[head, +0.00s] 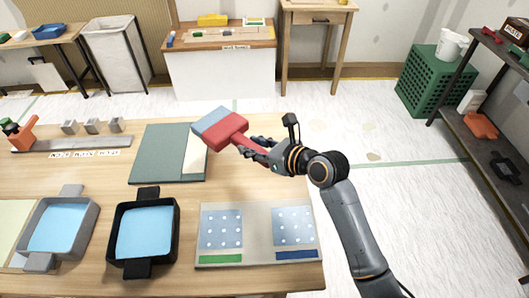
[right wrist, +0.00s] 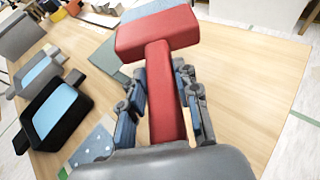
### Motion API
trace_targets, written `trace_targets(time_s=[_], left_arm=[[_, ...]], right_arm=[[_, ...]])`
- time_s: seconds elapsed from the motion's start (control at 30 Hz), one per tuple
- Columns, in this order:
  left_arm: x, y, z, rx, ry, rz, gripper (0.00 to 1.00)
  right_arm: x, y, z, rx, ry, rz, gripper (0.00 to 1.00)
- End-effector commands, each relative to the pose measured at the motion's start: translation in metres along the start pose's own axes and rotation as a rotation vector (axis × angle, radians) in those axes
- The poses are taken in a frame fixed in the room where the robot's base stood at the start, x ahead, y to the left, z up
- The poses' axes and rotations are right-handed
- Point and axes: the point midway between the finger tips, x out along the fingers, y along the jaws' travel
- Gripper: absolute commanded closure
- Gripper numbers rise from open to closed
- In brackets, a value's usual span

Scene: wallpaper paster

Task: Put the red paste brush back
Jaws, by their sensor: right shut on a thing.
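The red paste brush (head: 225,130) has a red handle and head and a blue-grey bristle end. My right gripper (head: 262,150) is shut on its handle and holds it over the table's far right part, by the green mat. In the right wrist view the brush (right wrist: 158,40) points away from the gripper (right wrist: 160,105), with fingers on both sides of the handle. A board (head: 258,262) with two dotted blue-grey pads, a green strip and a blue strip lies at the table's near right. My left gripper is not in view.
A black tray (head: 173,236) and a grey tray (head: 88,225) with blue contents stand on the table (head: 115,172). The dark green mat (head: 150,165) lies behind them. A metal rail (head: 70,144) with several small blocks is at the left. A dark shelf (head: 460,110) stands at the right.

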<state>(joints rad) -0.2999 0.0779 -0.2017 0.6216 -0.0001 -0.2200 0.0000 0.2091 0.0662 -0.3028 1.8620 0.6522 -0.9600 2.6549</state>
Motion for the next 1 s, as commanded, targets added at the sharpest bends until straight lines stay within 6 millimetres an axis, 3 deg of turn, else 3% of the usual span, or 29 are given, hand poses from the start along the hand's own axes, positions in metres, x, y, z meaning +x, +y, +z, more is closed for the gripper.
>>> trace_targets(time_s=[0.13, 0.37, 0.63, 0.83, 1.0], left_arm=[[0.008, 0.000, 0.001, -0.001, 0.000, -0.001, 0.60], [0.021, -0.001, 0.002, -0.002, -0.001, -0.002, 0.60], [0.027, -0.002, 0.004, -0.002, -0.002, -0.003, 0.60], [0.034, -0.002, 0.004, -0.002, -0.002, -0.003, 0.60], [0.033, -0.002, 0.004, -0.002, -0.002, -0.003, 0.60]], right_arm=[[0.015, -0.038, -0.013, -0.001, 0.002, -0.004, 1.00], [0.038, -0.067, -0.047, 0.000, 0.000, -0.001, 1.00], [0.048, -0.080, -0.061, -0.001, 0.000, 0.000, 1.00], [0.058, -0.080, -0.087, 0.000, 0.001, 0.000, 1.00], [0.059, -0.080, -0.087, 0.000, -0.001, -0.001, 1.00]])
